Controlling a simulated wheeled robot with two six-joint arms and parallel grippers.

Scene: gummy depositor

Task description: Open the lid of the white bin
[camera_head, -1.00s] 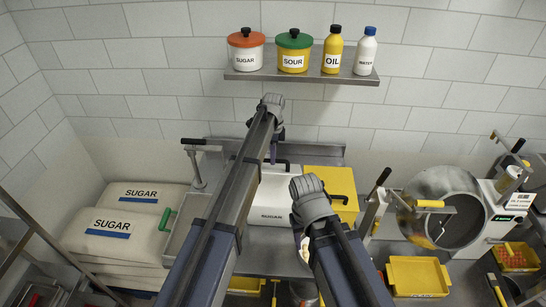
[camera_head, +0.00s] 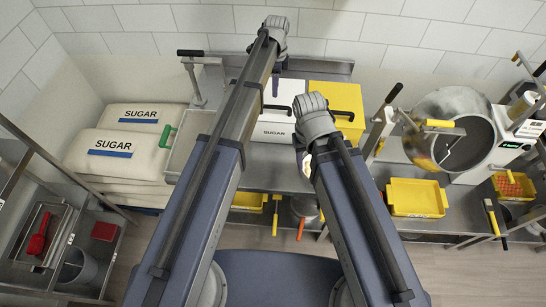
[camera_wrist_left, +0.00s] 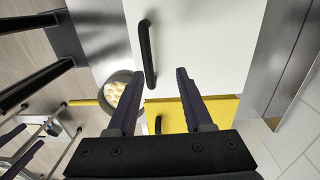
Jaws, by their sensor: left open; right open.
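The white bin (camera_head: 272,133), labelled SUGAR, stands on the metal counter in the head view, partly hidden by my arms. Its lid looks closed and has a black bar handle (camera_head: 278,107). In the left wrist view the white lid (camera_wrist_left: 205,40) and its handle (camera_wrist_left: 148,55) lie ahead of my left gripper (camera_wrist_left: 160,76). That gripper is open and empty, and the handle's near end shows between its fingertips. The gap in depth is unclear. In the head view my left gripper (camera_head: 275,88) is above the bin's lid. My right gripper (camera_head: 313,118) is by the bin's right front; its fingers are mostly hidden.
A yellow bin (camera_head: 338,97) stands directly right of the white bin. A lever press (camera_head: 194,85) is to the left, beside sugar sacks (camera_head: 113,148). A steel drum machine (camera_head: 462,135) and a yellow tray (camera_head: 417,197) are to the right. A bowl (camera_wrist_left: 118,88) is near the bin.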

